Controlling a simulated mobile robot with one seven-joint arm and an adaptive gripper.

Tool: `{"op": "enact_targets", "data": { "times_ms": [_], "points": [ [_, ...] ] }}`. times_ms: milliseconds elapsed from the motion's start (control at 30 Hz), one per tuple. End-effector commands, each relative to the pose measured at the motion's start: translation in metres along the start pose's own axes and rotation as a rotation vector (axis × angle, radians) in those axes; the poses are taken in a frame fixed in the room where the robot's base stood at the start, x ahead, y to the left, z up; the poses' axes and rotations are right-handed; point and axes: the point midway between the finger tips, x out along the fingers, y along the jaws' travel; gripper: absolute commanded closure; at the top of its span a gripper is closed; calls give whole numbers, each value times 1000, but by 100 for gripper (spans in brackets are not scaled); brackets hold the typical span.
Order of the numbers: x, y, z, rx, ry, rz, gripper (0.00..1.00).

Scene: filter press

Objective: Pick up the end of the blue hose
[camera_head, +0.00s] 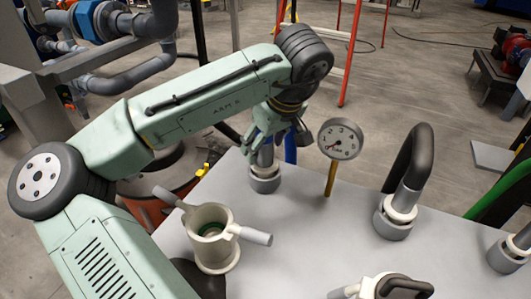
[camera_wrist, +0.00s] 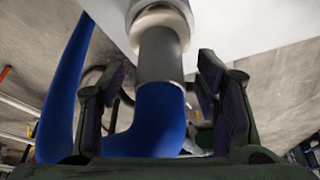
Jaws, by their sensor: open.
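The blue hose (camera_wrist: 160,118) fills the middle of the wrist view, with its end on a grey cuff (camera_wrist: 160,55) below a white ring. A second stretch of blue hose (camera_wrist: 66,90) rises on the left. My gripper (camera_wrist: 160,72) is open, with one dark finger on each side of the cuff and hose end. Contact cannot be told. In the head view my gripper (camera_head: 285,128) is at the table's far edge, above a grey fitting (camera_head: 265,178). A bit of blue hose (camera_head: 290,148) shows beside it, the rest hidden by my arm and the table.
The grey table (camera_head: 300,225) carries a dial gauge on a yellow post (camera_head: 340,142) just right of my gripper. A cream cup with handles (camera_head: 212,240) stands near, and a black hose (camera_head: 410,160) loops at right. Piping is at left.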

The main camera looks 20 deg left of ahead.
Motion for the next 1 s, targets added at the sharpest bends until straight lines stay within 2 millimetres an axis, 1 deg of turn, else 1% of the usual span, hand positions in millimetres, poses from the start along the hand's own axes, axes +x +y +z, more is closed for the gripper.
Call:
{"op": "enact_targets", "data": {
  "times_ms": [167, 1000],
  "points": [
    [0, 0, 0, 0, 0, 0, 42],
    [0, 0, 0, 0, 0, 1, 98]
  ]
}}
